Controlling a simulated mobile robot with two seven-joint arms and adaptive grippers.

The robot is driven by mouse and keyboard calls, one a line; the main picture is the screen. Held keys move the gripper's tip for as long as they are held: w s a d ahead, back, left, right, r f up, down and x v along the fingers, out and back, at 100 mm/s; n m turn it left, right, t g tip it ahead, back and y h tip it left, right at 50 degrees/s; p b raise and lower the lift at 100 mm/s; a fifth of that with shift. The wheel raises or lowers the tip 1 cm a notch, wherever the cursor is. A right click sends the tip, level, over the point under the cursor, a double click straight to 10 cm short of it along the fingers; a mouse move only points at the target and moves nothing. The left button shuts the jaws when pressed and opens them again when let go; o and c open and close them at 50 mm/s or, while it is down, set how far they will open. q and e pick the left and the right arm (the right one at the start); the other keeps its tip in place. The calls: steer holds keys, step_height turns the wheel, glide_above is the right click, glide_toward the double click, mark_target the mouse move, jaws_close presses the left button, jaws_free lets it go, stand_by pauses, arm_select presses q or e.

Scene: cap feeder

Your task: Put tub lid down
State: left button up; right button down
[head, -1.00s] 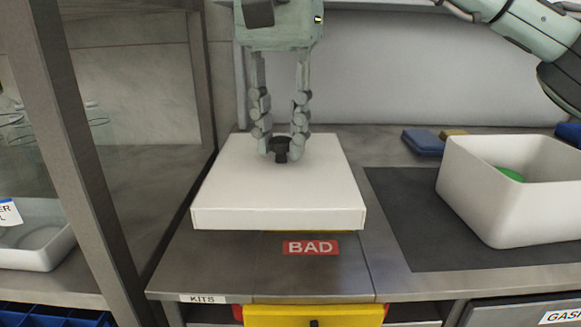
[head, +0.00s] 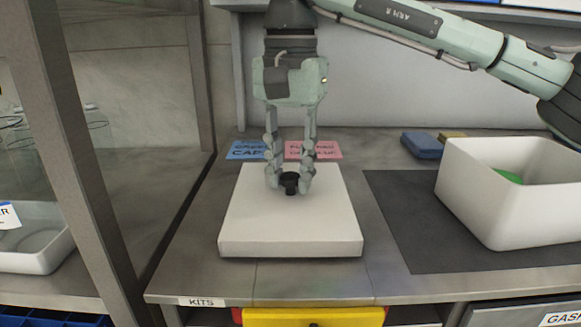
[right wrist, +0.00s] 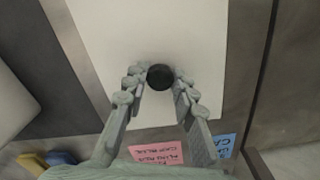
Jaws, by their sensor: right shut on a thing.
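The white square tub lid (head: 290,226) has a black knob (head: 291,184) in its middle. My right gripper (head: 289,178) points down and is shut on the knob. The lid lies flat and level low over the steel counter left of the tub; I cannot tell if it touches. In the right wrist view, the knob (right wrist: 160,77) sits between the fingertips with the white lid (right wrist: 190,30) beneath. The white tub (head: 510,215) stands open at the right with a green thing (head: 510,175) inside. My left gripper is not in view.
A blue card (head: 247,149) and a pink card (head: 315,150) lie behind the lid. A dark mat (head: 410,240) lies under the tub. Blue (head: 422,145) and yellow (head: 453,138) blocks lie behind it. A metal post (head: 75,150) stands at the left.

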mark_target(290, 175)
steer(key=shift+f, duration=0.3)
steer(key=c, duration=1.2)
jaws_free()
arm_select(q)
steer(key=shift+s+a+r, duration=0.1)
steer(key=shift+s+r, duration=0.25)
arm_select(e)
steer(key=shift+r, duration=0.2)
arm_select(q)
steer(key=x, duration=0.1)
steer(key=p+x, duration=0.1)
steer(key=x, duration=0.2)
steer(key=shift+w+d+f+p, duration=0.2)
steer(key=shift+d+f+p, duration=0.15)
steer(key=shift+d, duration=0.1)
arm_select(e)
step_height(290, 175, up, 12)
steer(key=shift+r, duration=0.25)
